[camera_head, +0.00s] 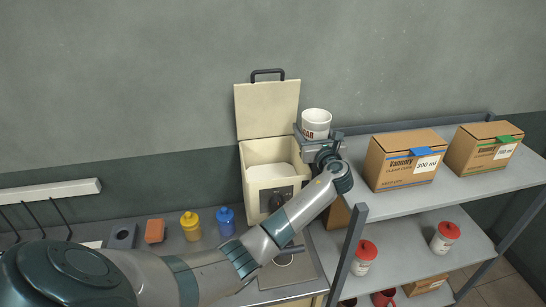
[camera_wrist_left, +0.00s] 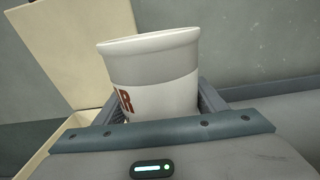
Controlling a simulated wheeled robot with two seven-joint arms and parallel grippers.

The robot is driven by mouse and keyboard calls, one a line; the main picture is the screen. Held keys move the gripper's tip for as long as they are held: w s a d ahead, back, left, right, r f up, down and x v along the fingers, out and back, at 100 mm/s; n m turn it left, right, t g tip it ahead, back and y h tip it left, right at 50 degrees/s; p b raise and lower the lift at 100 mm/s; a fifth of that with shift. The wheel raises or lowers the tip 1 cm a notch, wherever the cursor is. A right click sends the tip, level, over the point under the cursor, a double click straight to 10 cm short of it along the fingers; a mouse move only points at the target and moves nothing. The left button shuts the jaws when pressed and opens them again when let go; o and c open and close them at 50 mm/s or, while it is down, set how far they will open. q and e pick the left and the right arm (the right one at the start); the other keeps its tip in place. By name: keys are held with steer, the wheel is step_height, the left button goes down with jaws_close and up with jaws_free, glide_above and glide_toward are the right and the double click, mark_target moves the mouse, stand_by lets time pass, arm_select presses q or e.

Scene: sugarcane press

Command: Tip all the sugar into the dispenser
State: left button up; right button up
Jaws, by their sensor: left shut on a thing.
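A white sugar cup (camera_head: 316,121) with red lettering is held upright by my left gripper (camera_head: 314,139), beside the right edge of the dispenser. In the left wrist view the cup (camera_wrist_left: 150,75) sits between the two fingers of my left gripper (camera_wrist_left: 160,105). What is in the cup cannot be seen. The cream dispenser (camera_head: 270,152) stands against the wall with its lid (camera_head: 267,110) raised. White material shows inside its open top. The lid also shows in the left wrist view (camera_wrist_left: 60,50). My right gripper is not in view.
A metal shelf (camera_head: 400,205) on the right holds cardboard boxes (camera_head: 404,160) and red-lidded cups (camera_head: 447,232). A yellow bottle (camera_head: 190,226), a blue bottle (camera_head: 225,220) and an orange block (camera_head: 154,231) stand on the counter, left of the dispenser.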

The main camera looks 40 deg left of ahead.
arm_select(q)
steer(key=shift+r, duration=1.55)
